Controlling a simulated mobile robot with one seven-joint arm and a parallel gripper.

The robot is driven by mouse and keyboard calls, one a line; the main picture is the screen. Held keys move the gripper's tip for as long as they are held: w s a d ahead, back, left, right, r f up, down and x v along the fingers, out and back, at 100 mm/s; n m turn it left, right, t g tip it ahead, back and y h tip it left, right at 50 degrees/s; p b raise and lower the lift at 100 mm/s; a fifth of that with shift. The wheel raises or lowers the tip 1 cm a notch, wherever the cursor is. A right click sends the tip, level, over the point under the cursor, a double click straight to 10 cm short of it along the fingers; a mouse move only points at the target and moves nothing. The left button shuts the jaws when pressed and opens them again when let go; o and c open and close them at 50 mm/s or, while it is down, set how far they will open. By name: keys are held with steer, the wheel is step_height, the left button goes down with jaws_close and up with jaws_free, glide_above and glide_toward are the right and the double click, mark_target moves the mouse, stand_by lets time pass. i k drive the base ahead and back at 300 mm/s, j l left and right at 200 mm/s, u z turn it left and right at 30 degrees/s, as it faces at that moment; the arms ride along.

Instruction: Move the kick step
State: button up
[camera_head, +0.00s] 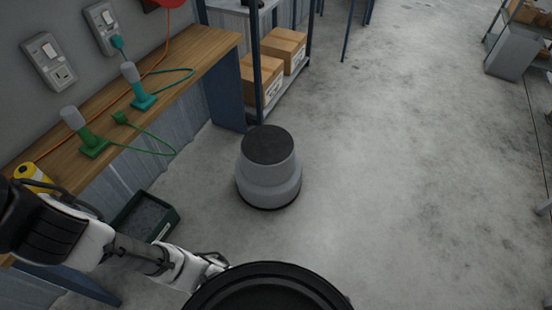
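The kick step (268,172) is a grey, round, stepped stool with a dark top. It stands upright on the concrete floor near the middle of the head view, in front of a blue shelf post. My arm reaches in from the lower left. My gripper (218,262) is at the bottom, below and left of the kick step and apart from it. Its fingers are small and partly hidden by the round black part at the bottom edge, so I cannot tell whether they are open.
A wooden workbench (185,62) with green and teal tools runs along the left wall. A dark green bin (143,218) sits on the floor below it. A shelf with cardboard boxes (262,82) stands behind the kick step. The floor (400,170) to the right is clear.

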mark_target(268, 168)
steer(key=k+l, duration=0.2)
steer(key=k, duration=0.25)
steer(key=i+l+u, duration=0.2)
steer(key=u, duration=0.3)
steer(key=i+l+u, duration=0.1)
steer(key=l+u, duration=0.35)
steer(key=i+l+u, duration=0.15)
steer(key=l, duration=0.35)
steer(key=l+u, duration=0.15)
steer(key=l, duration=0.35)
steer(key=i+l, duration=0.1)
steer(key=l, duration=0.4)
steer(key=i+l, duration=0.1)
steer(key=l, duration=0.45)
steer(key=i+l, duration=0.1)
steer(key=l, duration=0.4)
steer(key=u, duration=0.05)
